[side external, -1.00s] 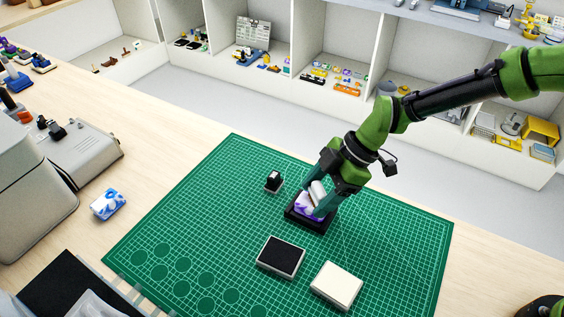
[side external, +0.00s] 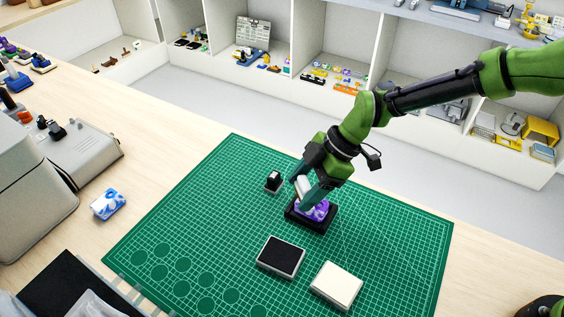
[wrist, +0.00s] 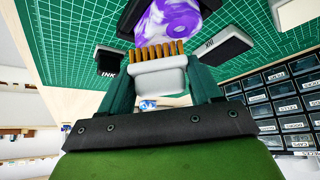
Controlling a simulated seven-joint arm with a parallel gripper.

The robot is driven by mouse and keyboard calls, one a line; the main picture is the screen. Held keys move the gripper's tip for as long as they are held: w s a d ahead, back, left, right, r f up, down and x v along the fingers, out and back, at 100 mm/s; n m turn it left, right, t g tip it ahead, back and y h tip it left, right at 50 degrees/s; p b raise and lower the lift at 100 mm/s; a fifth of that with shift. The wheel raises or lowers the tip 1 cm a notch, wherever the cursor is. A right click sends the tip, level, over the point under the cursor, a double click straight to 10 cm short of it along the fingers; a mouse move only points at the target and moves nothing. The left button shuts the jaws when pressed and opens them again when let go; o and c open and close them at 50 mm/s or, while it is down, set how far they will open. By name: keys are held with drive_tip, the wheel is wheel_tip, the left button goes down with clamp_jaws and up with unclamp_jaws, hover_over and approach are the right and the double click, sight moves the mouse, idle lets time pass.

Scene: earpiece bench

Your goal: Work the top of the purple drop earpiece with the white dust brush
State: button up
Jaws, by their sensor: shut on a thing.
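The purple and white marbled drop earpiece (side external: 318,212) sits in a black square holder (side external: 323,224) on the green cutting mat. It also shows at the top of the wrist view (wrist: 168,22). My gripper (side external: 303,194) is shut on the white dust brush (side external: 303,186), which is tilted over the left part of the earpiece. In the wrist view the brush (wrist: 158,77) is between my two fingers, with its tan bristles (wrist: 158,50) pointing at the earpiece. The bristle tips are at or very near the earpiece edge; I cannot tell whether they touch.
An ink stamp block (side external: 273,182) stands left of the holder. A black-topped pad (side external: 281,257) and a cream pad (side external: 336,286) lie in front of it on the mat (side external: 390,250). A blue and white block (side external: 108,204) lies on the wood table at left. The mat's right side is clear.

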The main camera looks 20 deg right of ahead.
drive_tip(key=shift+s+d, duration=1.15)
drive_tip(key=shift+d, duration=0.05)
drive_tip(key=shift+r, duration=0.15)
wheel_tip(320, 180, up, 8)
drive_tip(key=shift+s, duration=0.1)
